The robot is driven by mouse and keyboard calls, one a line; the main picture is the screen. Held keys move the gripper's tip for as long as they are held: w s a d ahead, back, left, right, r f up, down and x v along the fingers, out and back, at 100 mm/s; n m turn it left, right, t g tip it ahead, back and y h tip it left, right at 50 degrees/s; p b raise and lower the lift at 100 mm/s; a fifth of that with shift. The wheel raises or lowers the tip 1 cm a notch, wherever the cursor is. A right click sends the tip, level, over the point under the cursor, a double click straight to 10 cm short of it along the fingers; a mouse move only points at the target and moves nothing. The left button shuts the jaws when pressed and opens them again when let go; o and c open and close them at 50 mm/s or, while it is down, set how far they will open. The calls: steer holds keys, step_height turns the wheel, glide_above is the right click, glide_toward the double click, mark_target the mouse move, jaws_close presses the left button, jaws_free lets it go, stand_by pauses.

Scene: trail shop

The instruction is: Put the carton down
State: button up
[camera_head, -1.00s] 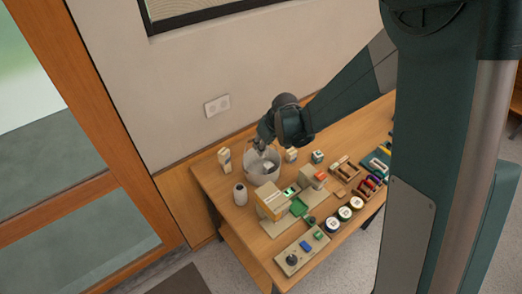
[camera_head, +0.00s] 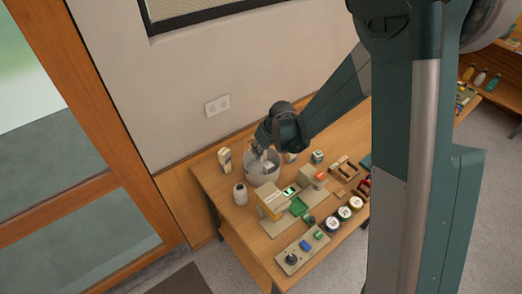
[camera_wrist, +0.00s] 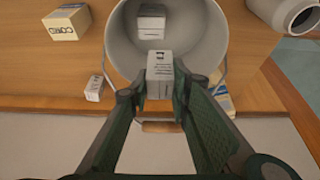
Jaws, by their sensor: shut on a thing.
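My gripper (camera_wrist: 160,88) is shut on a small pale grey-white carton (camera_wrist: 160,66) with dark print, gripped between both fingertips in the wrist view. A pale grey bucket (camera_wrist: 118,48) is just beyond, and the held carton overlaps its opening in that view. Another white carton (camera_wrist: 152,22) lies inside the bucket. In the head view my gripper (camera_head: 262,148) is at the mouth of the bucket (camera_head: 262,178) on the wooden table. The carton's exact height relative to the rim is hard to tell.
A cream box marked CORD (camera_wrist: 64,26), a small white box (camera_wrist: 94,88) and a pale round container (camera_wrist: 290,14) stand around the bucket.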

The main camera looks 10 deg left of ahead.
steer(key=shift+f+b, duration=0.6)
steer(key=o, duration=0.9)
steer(key=shift+r, duration=0.3)
steer(key=shift+r+p, duration=0.55)
steer(key=shift+p, duration=0.2)
steer(key=shift+v, duration=5.8)
